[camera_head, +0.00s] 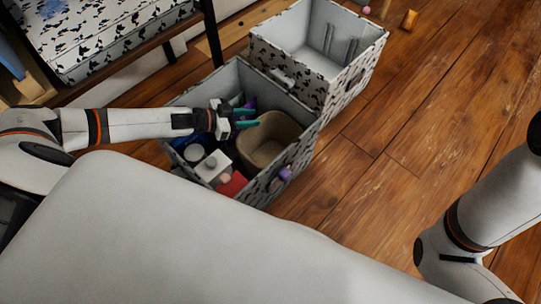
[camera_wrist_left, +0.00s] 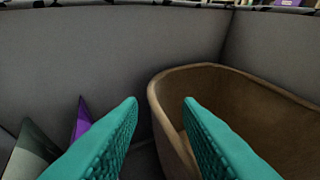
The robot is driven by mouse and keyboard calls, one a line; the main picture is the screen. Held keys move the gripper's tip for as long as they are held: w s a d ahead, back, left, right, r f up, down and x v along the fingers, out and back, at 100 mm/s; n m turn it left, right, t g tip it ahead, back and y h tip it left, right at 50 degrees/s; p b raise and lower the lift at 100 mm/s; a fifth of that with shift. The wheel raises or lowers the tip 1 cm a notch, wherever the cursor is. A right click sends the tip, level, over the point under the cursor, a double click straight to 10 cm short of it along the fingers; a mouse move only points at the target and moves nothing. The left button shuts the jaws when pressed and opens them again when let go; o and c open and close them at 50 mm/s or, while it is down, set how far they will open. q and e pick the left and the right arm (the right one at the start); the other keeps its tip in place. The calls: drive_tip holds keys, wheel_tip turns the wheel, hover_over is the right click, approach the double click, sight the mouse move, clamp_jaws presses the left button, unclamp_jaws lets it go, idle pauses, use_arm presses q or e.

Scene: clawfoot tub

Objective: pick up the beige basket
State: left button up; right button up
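The beige basket (camera_head: 272,138) stands inside a patterned storage bin (camera_head: 305,135), toward its right side. My left gripper (camera_head: 252,118) reaches into the bin from the left, its teal fingers at the basket's upper left edge. In the left wrist view, the gripper (camera_wrist_left: 161,101) is open, with a gap between the fingertips. The basket's rim (camera_wrist_left: 205,68) rises between and beyond them, the right finger overlapping the basket and the left finger outside it. I cannot tell whether either finger touches it. My right gripper is out of view; only part of that arm shows.
The bin also holds a white box (camera_head: 212,167), a red item (camera_head: 232,184) and dark blue things. In the wrist view, a purple item (camera_wrist_left: 82,118) stands left of the fingers. A second patterned bin (camera_head: 345,80) adjoins behind. Wooden floor (camera_head: 425,120) is mostly clear to the right.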

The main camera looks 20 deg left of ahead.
sight(263, 118)
use_arm(q)
drive_tip(key=b+x, duration=0.1)
drive_tip(key=x, duration=0.3)
drive_tip(key=shift+b, duration=0.4)
